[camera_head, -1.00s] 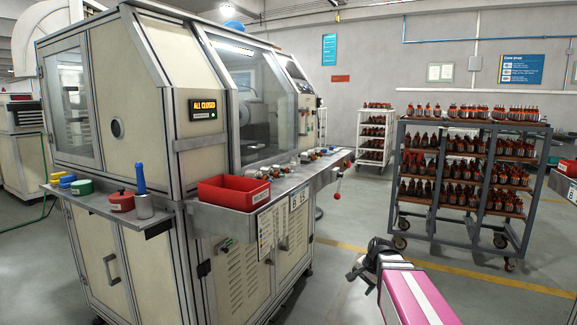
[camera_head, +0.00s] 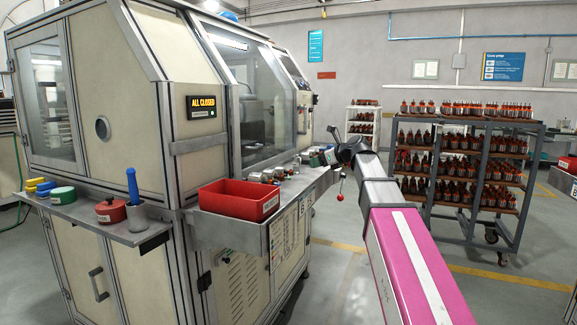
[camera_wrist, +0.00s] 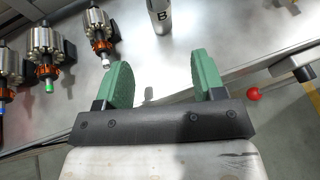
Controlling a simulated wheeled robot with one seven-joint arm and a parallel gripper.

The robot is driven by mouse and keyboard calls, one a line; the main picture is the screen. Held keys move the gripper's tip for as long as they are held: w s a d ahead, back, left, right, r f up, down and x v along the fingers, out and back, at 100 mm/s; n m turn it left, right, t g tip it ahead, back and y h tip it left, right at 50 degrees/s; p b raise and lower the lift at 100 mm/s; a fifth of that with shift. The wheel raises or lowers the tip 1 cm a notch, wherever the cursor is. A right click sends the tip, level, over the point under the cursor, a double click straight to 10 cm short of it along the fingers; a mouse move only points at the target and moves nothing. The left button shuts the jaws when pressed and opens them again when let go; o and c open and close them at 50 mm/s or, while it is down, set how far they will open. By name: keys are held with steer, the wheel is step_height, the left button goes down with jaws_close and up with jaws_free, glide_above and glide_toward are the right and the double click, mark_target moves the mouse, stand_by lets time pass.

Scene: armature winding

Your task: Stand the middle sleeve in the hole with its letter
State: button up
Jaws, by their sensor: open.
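In the head view my gripper (camera_head: 328,157) is over the right end of the machine's front ledge (camera_head: 235,234). The other sleeves and the lettered holes cannot be made out.
Several armatures (camera_wrist: 45,42) lie on the metal surface at the wrist view's left. A red knob (camera_wrist: 253,94) is right of my gripper. A red bin (camera_head: 238,198) sits on the ledge. A rack of armatures (camera_head: 465,165) stands behind on the right.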

mark_target(297, 159)
steer(key=shift+w+a+r, duration=0.25)
steer(key=shift+a+r, duration=0.15)
steer(key=shift+r, duration=0.05)
steer(key=shift+w+a+y, duration=0.2)
steer(key=shift+a+y, duration=0.05)
steer(key=shift+y, duration=0.05)
steer(key=x, duration=1)
steer(key=shift+w+f, duration=0.1)
steer(key=shift+w, duration=0.1)
steer(key=c, duration=1.1)
steer(key=shift+r, duration=0.6)
steer(key=r, duration=0.1)
steer(key=s+r, duration=0.1)
steer(key=r, duration=0.1)
steer(key=shift+s+r, duration=0.2)
steer(key=shift+r, duration=0.1)
steer(key=s+r, duration=0.2)
steer(key=s, duration=0.1)
steer(key=s+r, duration=0.2)
steer(key=s, duration=0.2)
steer(key=s+r, duration=0.2)
steer(key=s, duration=0.1)
steer(key=shift+s+a+r, duration=0.15)
steer(key=shift+s+a, duration=0.05)
steer(key=shift+a, duration=0.2)
